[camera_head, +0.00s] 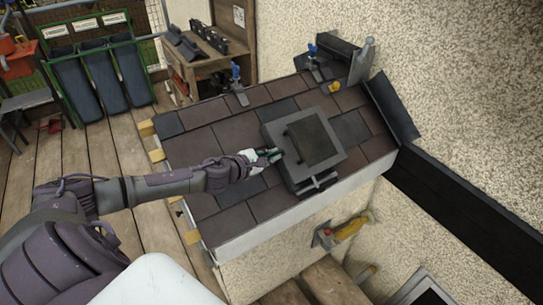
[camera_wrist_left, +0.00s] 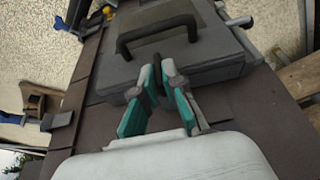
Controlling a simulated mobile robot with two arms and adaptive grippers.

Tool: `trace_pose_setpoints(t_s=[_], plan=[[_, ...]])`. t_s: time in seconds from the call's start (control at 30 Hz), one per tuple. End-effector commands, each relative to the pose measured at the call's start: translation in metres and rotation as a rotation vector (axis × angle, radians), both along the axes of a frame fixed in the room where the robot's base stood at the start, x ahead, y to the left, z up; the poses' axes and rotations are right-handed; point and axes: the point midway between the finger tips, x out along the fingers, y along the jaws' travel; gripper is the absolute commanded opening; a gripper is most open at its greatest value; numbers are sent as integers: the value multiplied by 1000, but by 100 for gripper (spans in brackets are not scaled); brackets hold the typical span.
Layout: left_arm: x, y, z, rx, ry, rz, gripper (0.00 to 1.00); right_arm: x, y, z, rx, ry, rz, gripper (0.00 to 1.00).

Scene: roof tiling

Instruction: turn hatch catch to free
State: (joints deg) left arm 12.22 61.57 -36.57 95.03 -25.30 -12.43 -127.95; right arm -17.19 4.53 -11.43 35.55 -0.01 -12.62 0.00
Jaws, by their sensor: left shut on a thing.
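The hatch (camera_head: 318,140) is a grey square frame with a dark lid, set in the tiled roof. My left gripper (camera_head: 272,155) reaches its left side. In the left wrist view, the hatch (camera_wrist_left: 190,62) has a black bar handle (camera_wrist_left: 152,32) on its lid. There my left gripper (camera_wrist_left: 159,78) has its green-and-grey fingers close together at the hatch's near edge, shut on a small dark piece that looks like the catch. The fingertips mostly hide it, so its turn position cannot be told. My right gripper is not in view.
Dark tiles (camera_head: 228,133) surround the hatch. Blue-handled clamps (camera_head: 238,84) stand along the roof's upper edge. A yellow-handled tool (camera_head: 345,230) lies below the roof's front edge. A rough wall (camera_head: 450,90) rises at the right; a wooden bench (camera_head: 205,62) stands behind.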

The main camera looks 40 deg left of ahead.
Motion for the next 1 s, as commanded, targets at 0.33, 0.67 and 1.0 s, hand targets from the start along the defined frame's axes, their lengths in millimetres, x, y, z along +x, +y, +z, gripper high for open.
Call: trace_pose_setpoints(t_s=[0.33,0.67,1.0], plan=[[-1,-5,-7,-36,-77,120,0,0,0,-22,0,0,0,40],[-1,-10,-10,-103,-230,369,0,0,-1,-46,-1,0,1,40],[1,-16,-13,-173,-395,639,0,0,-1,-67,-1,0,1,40]])
